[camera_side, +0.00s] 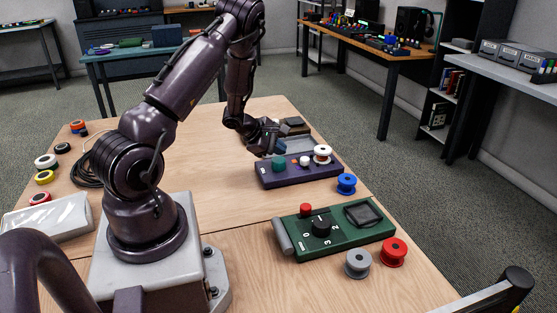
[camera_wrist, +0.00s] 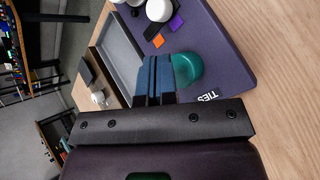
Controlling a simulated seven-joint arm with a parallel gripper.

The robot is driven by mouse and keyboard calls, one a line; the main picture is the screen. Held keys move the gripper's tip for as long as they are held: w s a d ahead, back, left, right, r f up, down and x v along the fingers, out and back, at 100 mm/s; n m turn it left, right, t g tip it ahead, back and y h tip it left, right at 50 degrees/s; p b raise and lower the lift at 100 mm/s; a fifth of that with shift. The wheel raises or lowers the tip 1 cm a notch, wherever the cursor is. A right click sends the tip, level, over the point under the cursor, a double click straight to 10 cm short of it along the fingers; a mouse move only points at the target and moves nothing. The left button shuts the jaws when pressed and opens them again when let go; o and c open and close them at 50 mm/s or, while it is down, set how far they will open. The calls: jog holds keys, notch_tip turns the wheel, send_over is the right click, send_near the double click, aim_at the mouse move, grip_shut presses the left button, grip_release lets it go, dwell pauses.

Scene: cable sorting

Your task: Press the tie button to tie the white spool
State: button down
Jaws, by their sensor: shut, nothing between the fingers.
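The purple tie box (camera_side: 300,172) stands on the far part of the table; its "TIES" label (camera_wrist: 208,96) shows in the wrist view. A teal domed button (camera_side: 278,163) is at its left end; it also shows in the wrist view (camera_wrist: 188,69). The white spool (camera_side: 322,152) sits on the box's right end. My gripper (camera_side: 279,146) is shut and empty, just above and beside the teal button. In the wrist view, its blue fingers (camera_wrist: 155,72) are together and overlap the button's left edge. I cannot tell whether they touch it.
A grey tray (camera_wrist: 120,55) lies behind the purple box. A blue spool (camera_side: 346,184) stands at its right. Nearer are a green box with a dial (camera_side: 338,236), a red spool (camera_side: 393,252) and a grey spool (camera_side: 358,264). The table middle (camera_side: 205,185) is clear.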

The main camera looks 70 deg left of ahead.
aim_at(278, 161)
jog(key=shift+f, duration=0.1)
jog(key=shift+f, duration=0.3)
jog(key=shift+f, duration=0.8)
dwell(1.0)
jog(key=shift+r, duration=1.25)
jog(key=shift+r, duration=2.5)
jog(key=shift+d, duration=0.1)
